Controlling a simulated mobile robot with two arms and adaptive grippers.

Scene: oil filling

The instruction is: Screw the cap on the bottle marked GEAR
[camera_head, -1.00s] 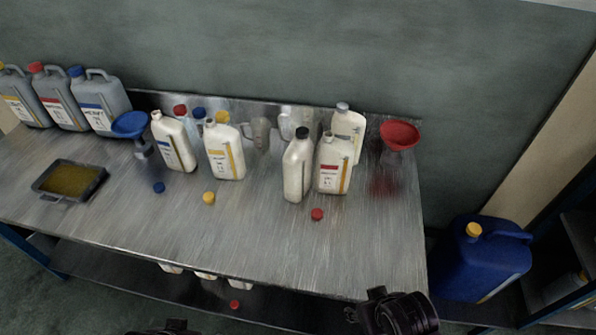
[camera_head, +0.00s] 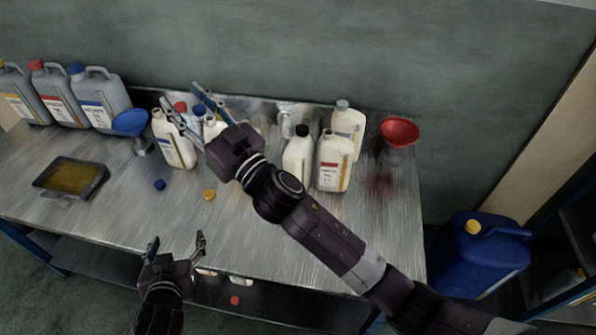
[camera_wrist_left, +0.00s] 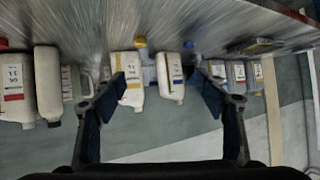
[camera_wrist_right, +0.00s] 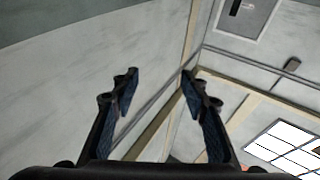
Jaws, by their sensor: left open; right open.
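Three uncapped white bottles stand on the bench. The blue-label one (camera_head: 177,150) is left of centre. The yellow-label one (camera_head: 212,130) is mostly hidden behind my right gripper. The red-label one (camera_head: 331,165) is at right. The lettering is too small to tell which says GEAR. My right gripper (camera_head: 181,96) is open and empty, high in front of the bottles. My left gripper (camera_head: 177,240) is open and empty near the bench's front edge.
Capped white bottles (camera_head: 298,158) stand beside the red-label one. A blue funnel (camera_head: 131,123), a red funnel (camera_head: 399,134) and a tray of oil (camera_head: 70,178) are on the bench. Grey jugs (camera_head: 98,100) stand at far left. My right arm crosses the bench's right half.

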